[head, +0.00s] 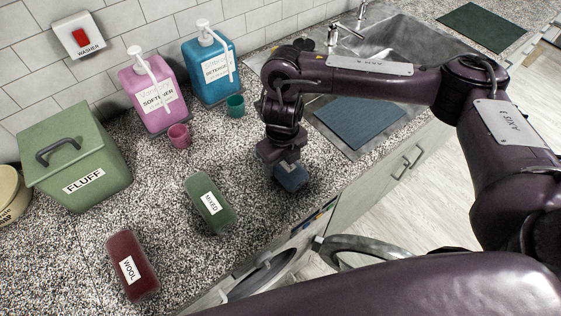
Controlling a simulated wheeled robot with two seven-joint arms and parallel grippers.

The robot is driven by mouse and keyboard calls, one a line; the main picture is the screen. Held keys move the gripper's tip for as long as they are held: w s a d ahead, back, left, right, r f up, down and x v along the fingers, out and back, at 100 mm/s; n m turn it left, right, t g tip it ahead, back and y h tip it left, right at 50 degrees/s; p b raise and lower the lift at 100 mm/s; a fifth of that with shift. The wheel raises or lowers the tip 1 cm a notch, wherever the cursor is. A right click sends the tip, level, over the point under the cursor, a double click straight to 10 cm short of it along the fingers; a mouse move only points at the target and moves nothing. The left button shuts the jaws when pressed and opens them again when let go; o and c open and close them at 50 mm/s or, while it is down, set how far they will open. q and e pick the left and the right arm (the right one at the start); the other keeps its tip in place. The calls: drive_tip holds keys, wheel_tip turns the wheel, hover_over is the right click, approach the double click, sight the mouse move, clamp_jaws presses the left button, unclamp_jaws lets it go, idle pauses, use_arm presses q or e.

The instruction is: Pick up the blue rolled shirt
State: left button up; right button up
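The blue rolled shirt (293,180) is a small dark-blue bundle on the speckled counter, near its front edge. My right gripper (284,168) points down right at it and covers its upper part. The fingers are small and dark here, so I cannot tell whether they are open around the shirt or shut on it. My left gripper is not in view.
A green roll labelled MIXED (209,204) and a dark-red roll labelled WOOL (132,266) lie to the left. Pink softener (152,95) and blue detergent (209,68) bottles, two cups and a green FLUFF box (75,155) stand behind. A sink (390,40) is at the back right.

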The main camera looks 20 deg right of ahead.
drive_tip(key=c, duration=0.5)
